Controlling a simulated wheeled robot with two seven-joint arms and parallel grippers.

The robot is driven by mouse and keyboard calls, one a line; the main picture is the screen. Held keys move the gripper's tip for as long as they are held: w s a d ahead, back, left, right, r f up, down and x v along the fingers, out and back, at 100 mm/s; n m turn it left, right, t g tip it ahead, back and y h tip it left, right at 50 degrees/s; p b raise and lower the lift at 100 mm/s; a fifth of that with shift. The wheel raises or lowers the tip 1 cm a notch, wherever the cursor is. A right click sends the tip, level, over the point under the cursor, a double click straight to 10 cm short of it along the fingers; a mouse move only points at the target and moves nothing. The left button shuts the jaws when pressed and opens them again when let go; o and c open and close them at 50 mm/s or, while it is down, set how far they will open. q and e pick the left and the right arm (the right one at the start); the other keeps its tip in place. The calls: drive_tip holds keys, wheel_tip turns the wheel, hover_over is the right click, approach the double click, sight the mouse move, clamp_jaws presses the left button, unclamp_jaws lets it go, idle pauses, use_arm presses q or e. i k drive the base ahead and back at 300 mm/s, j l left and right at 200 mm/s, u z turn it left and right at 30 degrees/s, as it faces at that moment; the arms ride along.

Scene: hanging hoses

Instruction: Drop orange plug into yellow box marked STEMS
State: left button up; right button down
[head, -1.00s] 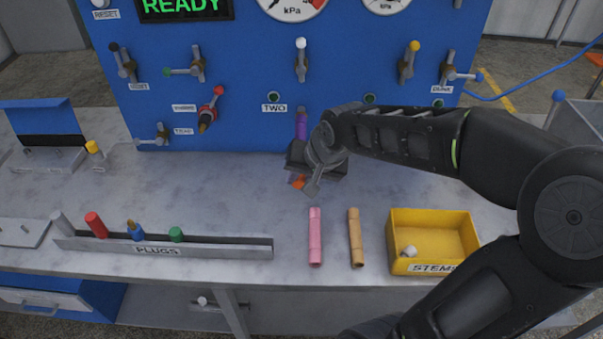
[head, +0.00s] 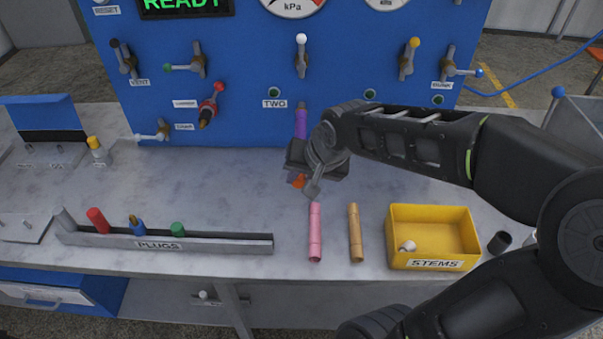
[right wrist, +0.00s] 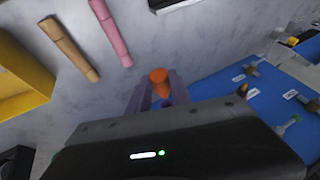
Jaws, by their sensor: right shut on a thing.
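The orange plug (head: 299,181) shows just below my right gripper (head: 304,184), near the foot of the blue panel. In the right wrist view the orange plug (right wrist: 159,76) stands between the two fingertips of my right gripper (right wrist: 157,92), which is shut on it. The yellow box (head: 433,264) marked STEMS stands at the right front of the bench, to the right of the gripper. A small whitish piece (head: 408,247) lies inside it. The box's edge also shows at the left of the right wrist view (right wrist: 22,100). My left gripper is out of view.
A pink tube (head: 315,232) and a tan tube (head: 355,232) lie left of the box. A purple piece (head: 301,123) stands against the panel (head: 250,60) behind the gripper. The PLUGS rack (head: 190,245) is at front left. A dark cup (head: 499,242) stands right of the box.

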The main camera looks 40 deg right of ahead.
sight(427, 251)
drive_tip(key=k+l, duration=0.95)
